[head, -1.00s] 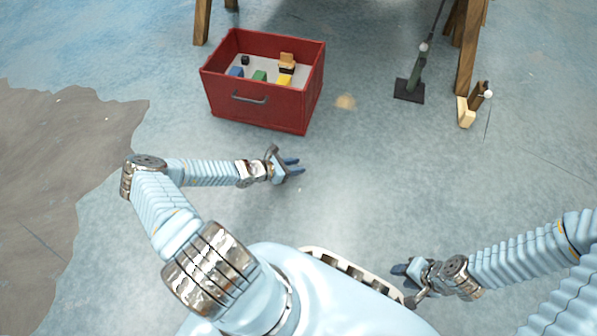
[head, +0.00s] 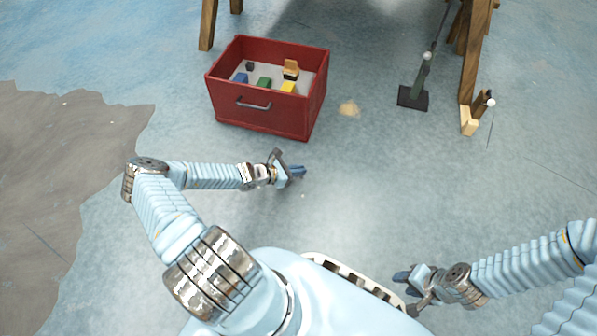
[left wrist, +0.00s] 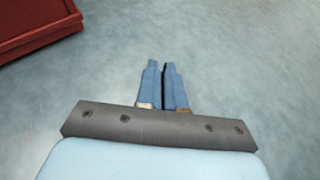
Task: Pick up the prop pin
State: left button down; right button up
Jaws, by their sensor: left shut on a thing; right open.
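I cannot clearly make out the prop pin in either view. My left gripper (head: 300,171) is low over the bare floor, in front of the red box. Its blue fingers are nearly together in the left wrist view (left wrist: 163,88), with a thin dark line between them. Whatever they hold is hidden between them. My right gripper (head: 402,290) is open beside my base, with nothing visible in it. A dark stand (head: 413,97) with a rod and white knob is at the upper right. A pale wooden bracket (head: 469,121) with another white knob (head: 490,102) is right of it.
The red box (head: 262,116) holds several small coloured blocks and also shows in the left wrist view (left wrist: 30,30). Wooden trestle legs (head: 470,65) stand at the back. The middle floor is clear.

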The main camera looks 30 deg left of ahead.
pick_arm(q)
jog(key=s+d+r+p, duration=0.6)
jog(key=d+r+p, duration=0.2)
jog(key=d+r, duration=0.3)
jog(key=shift+d+r, duration=0.4)
jog(key=shift+d, duration=0.4)
